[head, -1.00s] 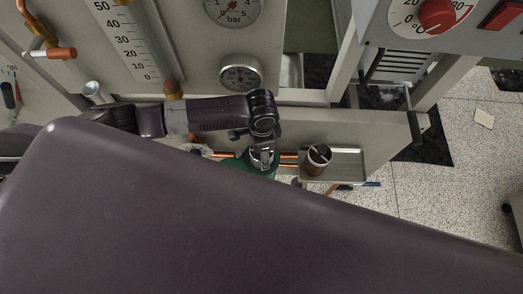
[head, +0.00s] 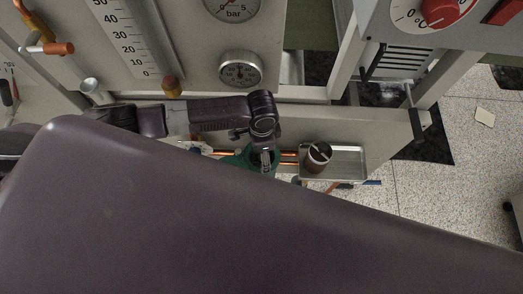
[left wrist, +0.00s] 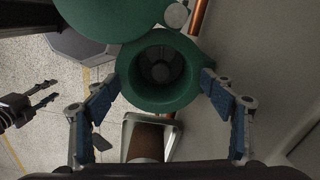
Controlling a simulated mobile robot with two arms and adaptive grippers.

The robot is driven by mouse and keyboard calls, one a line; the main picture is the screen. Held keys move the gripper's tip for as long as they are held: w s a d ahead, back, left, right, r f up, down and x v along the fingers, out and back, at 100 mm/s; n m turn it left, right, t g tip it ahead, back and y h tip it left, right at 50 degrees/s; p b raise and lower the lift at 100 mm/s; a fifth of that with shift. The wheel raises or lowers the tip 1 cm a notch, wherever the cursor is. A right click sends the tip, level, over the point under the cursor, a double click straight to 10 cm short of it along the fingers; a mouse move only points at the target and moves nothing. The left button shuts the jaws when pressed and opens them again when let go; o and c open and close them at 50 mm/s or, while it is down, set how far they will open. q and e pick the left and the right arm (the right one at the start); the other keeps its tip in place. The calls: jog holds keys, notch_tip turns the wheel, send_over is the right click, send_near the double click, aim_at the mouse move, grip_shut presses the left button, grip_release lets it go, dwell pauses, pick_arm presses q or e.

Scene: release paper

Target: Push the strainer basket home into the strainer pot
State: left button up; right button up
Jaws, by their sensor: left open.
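The green strainer pot (left wrist: 187,92) sits below my left gripper, its round mouth facing the left wrist camera. The strainer basket (left wrist: 160,67) seems to be the dark grey ribbed form inside the mouth; its depth is hard to tell. My left gripper (left wrist: 161,82) is open and empty, with a blue-padded finger on either side of the mouth. In the head view, the left gripper (head: 266,161) hangs over the green pot (head: 238,161), hiding its mouth. My right gripper (left wrist: 46,94) shows at the left edge of the left wrist view, fingers apart and empty.
A large green round part (left wrist: 100,15) adjoins the pot. A metal tray (head: 347,162) holding a brown cup (head: 317,157) is right of the pot. Copper pipe (head: 288,157) runs behind. A panel with a dial gauge (head: 240,69) stands beyond. My dark body fills the head view's foreground.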

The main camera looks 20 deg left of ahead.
pick_arm(q)
notch_tip(320, 180, up, 12)
dwell(0.6)
dwell(0.5)
